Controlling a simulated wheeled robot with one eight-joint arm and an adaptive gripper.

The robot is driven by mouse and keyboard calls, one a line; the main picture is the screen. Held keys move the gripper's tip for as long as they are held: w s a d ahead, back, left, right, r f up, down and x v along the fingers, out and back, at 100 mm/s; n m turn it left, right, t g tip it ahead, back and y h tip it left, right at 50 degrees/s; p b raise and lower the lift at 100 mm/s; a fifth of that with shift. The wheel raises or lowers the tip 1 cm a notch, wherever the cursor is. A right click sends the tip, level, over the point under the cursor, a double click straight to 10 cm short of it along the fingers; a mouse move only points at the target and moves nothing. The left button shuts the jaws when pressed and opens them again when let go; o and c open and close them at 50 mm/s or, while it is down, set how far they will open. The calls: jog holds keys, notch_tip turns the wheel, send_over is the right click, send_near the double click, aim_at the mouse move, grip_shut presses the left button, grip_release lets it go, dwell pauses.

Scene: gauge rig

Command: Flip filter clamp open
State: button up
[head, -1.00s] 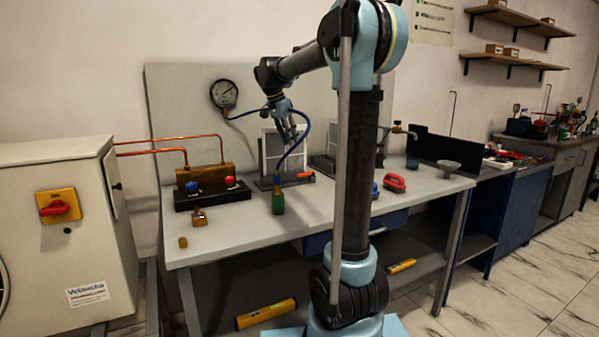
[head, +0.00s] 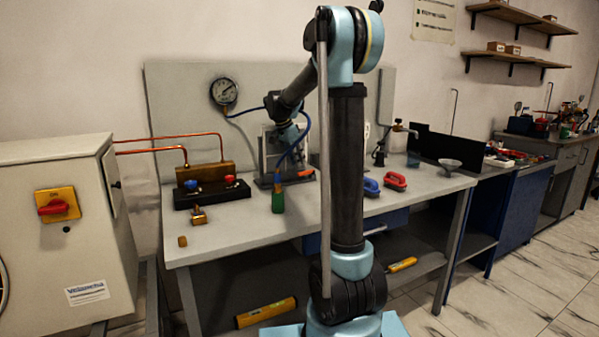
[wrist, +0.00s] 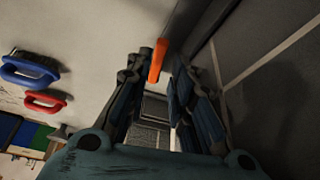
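The orange clamp handle (head: 306,173) shows low at the right of the upright framed filter panel (head: 264,152) on the bench. In the wrist view the orange handle (wrist: 158,60) lies between the fingertips, closer to the left finger. My gripper (wrist: 165,68) is open, with a clear gap between its fingers. I cannot tell whether a finger touches the handle. In the head view my gripper is mostly hidden among the arm's wrist links, in front of the panel.
A blue hose with a green bottle-shaped end (head: 278,196) hangs in front of the panel. A manifold block (head: 207,180) with red and blue knobs stands to the left. Blue (head: 371,187) and red (head: 395,181) handled tools lie to the right. The front bench top is mostly clear.

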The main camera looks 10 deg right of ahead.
aim_at(306, 173)
jog(key=shift+x, duration=2.65)
grip_shut()
